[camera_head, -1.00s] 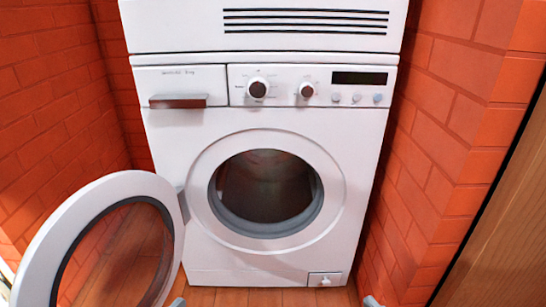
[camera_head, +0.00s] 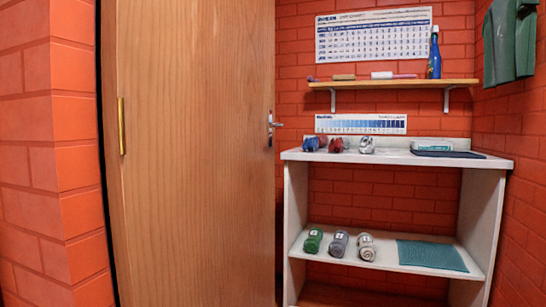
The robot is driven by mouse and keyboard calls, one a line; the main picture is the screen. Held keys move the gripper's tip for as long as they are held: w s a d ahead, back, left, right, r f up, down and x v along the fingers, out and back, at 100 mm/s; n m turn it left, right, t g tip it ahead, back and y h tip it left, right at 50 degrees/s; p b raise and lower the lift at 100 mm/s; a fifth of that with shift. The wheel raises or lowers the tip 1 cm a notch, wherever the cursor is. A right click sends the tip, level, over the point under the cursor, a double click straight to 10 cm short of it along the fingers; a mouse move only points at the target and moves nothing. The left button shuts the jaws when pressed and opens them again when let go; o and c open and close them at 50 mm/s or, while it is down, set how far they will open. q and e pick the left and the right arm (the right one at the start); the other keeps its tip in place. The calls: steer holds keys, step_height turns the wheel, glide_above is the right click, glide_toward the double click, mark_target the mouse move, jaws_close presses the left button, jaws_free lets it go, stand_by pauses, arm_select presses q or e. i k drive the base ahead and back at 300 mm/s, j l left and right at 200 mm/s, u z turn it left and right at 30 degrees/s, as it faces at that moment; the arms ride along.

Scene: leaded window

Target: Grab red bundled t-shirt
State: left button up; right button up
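A red rolled bundle (camera_head: 336,145), which looks like the red bundled t-shirt, lies on the top of a white shelf unit (camera_head: 400,156) at the right. It is the middle one of three bundles in a row there. A blue bundle (camera_head: 313,144) is on its left and a whitish-grey bundle (camera_head: 367,145) on its right. The red bundle is small and far off, so its details are hard to make out. Neither of my grippers shows in the head view.
A wooden door (camera_head: 190,150) stands left of the shelf unit. The lower shelf holds green (camera_head: 313,240), grey (camera_head: 338,243) and beige (camera_head: 366,246) rolls and a teal mat (camera_head: 430,255). A wall shelf (camera_head: 400,83) with a blue bottle (camera_head: 434,55) hangs above.

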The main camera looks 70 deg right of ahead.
mark_target(337, 146)
steer(key=z, duration=2.65)
